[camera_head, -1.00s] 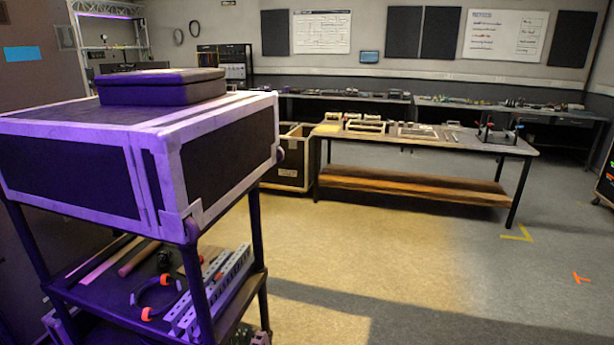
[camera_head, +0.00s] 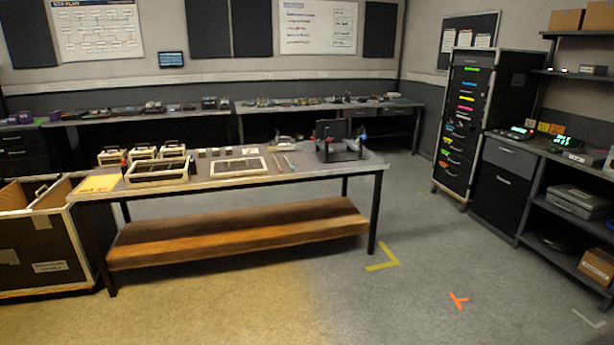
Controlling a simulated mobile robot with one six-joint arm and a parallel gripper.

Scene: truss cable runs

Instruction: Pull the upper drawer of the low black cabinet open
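A low black cabinet (camera_head: 498,205) stands at the right, beside the tall rack. A grey drawer front (camera_head: 509,155) with a small handle is at its top, and it looks shut. A black front with a small pale label is below it. Another dark drawer unit (camera_head: 18,154) stands at the far left under the back bench, partly cut off by the picture edge; its drawers look shut. I cannot tell for sure which of the two is the task's cabinet. My gripper is not in view.
A work table (camera_head: 238,180) with a wooden lower shelf (camera_head: 240,232) stands ahead, left of centre. An open flight case (camera_head: 40,248) is at the left. A tall rack (camera_head: 465,130) and shelving (camera_head: 560,215) line the right. The floor (camera_head: 400,300) between table and right wall is clear.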

